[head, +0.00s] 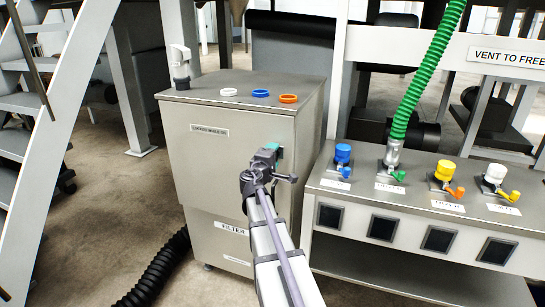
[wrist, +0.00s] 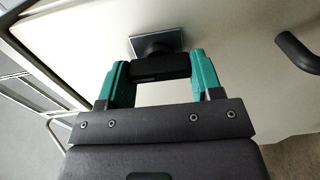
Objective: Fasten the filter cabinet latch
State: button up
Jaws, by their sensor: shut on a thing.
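The filter cabinet (head: 205,150) is a grey metal box with a label reading FILTER low on its front. In the wrist view its pale door face (wrist: 235,85) fills most of the background. The latch (wrist: 160,66) is a dark bar-shaped knob on a small square plate fixed to that face. My gripper (wrist: 161,74) is shut on the latch, with one teal finger on each end of the bar. In the head view my gripper (head: 272,151) is at the upper right of the cabinet front and hides the latch.
A dark curved handle (wrist: 298,52) sticks out right of the latch. White, blue and orange rings (head: 260,94) lie on the cabinet top. A valve bench (head: 400,195) with coloured valves and a green hose (head: 430,80) stands close on the right. A black hose (head: 155,270) lies at floor level.

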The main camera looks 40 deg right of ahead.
dwell(0.4)
jog(key=o, duration=0.9)
jog(key=v, duration=1)
jog(key=shift+s+a, duration=0.2)
jog(key=shift+a, duration=0.1)
